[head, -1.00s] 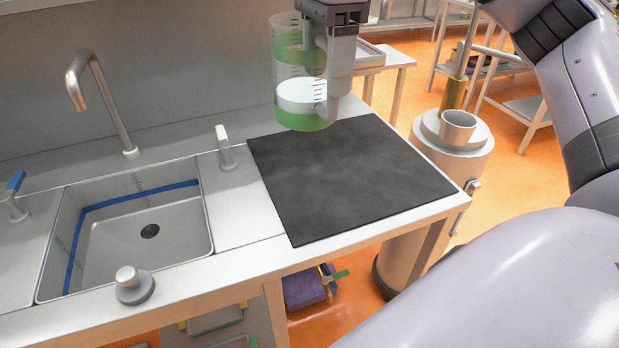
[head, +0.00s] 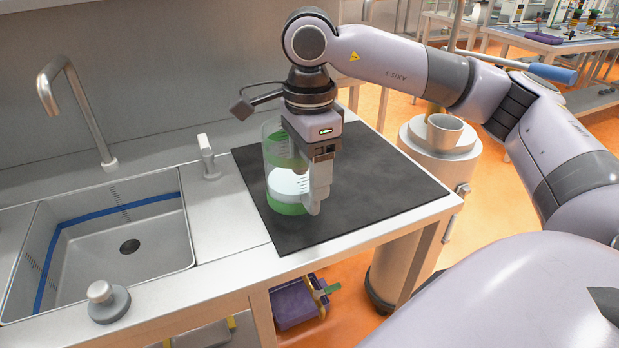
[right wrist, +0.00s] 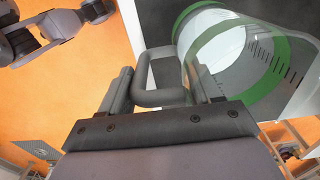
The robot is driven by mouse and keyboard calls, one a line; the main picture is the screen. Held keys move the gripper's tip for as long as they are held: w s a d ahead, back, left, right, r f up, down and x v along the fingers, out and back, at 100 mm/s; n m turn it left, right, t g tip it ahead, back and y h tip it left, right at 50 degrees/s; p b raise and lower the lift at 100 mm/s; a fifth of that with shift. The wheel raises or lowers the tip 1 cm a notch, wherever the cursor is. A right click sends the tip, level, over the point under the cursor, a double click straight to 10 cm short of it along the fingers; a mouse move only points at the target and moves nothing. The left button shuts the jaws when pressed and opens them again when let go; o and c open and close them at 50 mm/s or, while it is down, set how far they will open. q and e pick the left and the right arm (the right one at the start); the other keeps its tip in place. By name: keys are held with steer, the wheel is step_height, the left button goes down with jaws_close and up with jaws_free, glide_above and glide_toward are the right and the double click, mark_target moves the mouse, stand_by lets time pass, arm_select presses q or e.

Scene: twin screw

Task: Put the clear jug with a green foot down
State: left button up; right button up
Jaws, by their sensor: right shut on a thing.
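The clear jug with a green foot (head: 287,188) is upright over the left part of the black mat (head: 385,190). It has a green band near the top and white contents low down. Its foot looks at or very near the mat; I cannot tell if it touches. My right gripper (head: 316,202) is shut on the jug's handle, on the jug's right side. In the right wrist view the jug (right wrist: 235,60) lies beyond the fingers, and the grey handle (right wrist: 160,97) is between the fingers (right wrist: 165,90). My left gripper is not in view.
A sink (head: 105,240) with a tap (head: 75,110) is left of the mat. A small lever tap (head: 207,157) stands by the mat's left edge. A grey cylinder with a cup (head: 443,132) stands off the bench's right end. The mat's right part is clear.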

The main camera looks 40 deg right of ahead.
steer(key=shift+f, duration=0.9)
steer(key=shift+f, duration=0.15)
steer(key=o, duration=1.6)
